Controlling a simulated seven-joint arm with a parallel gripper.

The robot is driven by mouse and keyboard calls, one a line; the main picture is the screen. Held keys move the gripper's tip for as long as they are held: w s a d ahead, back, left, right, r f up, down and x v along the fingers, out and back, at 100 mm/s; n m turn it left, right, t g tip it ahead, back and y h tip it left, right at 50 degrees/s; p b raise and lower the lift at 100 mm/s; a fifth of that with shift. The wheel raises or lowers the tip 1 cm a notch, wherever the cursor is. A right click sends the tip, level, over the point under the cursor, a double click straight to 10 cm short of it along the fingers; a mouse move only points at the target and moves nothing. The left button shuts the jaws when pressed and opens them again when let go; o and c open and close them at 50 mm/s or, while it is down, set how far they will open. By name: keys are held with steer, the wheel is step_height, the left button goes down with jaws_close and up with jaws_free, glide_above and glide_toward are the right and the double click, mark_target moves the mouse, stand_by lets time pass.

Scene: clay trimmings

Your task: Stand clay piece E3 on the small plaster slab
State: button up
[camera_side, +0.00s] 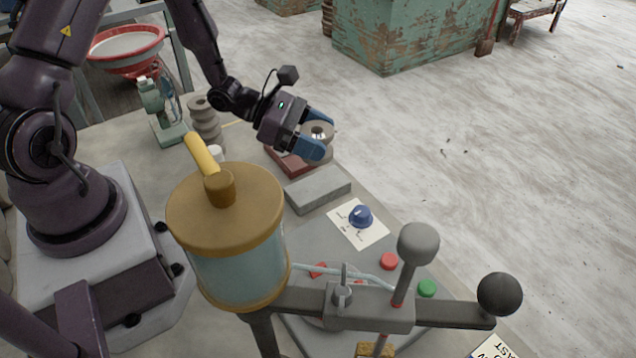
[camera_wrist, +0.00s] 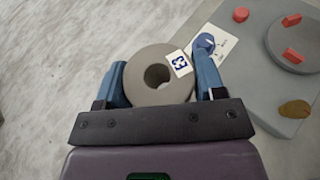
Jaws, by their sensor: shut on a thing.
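My gripper (camera_side: 317,133) is shut on clay piece E3 (camera_side: 320,130), with one blue finger on each side. In the wrist view, my gripper (camera_wrist: 163,85) holds the piece (camera_wrist: 145,90), a thick grey-brown ring with a central hole and a white tag marked E3. A small pale grey slab (camera_side: 318,192), which looks like the plaster slab, lies on the table below and in front of the piece. The piece appears to be above and behind this slab, near a reddish block (camera_side: 287,158). I cannot tell its exact height.
A white card with a blue knob (camera_side: 361,216) lies in front of the slab. A large canister with a tan lid (camera_side: 226,205) and a lever with ball ends (camera_side: 418,243) stand in the foreground. Stacked grey rings (camera_side: 204,120) stand behind, left. The table edge is close on the right.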

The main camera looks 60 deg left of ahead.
steer(key=f, duration=0.3)
steer(key=shift+w+a+f, duration=0.25)
steer(key=shift+w+a, duration=0.05)
steer(key=shift+f, duration=2.3)
steer(key=shift+f, duration=0.15)
steer(key=o, duration=1.2)
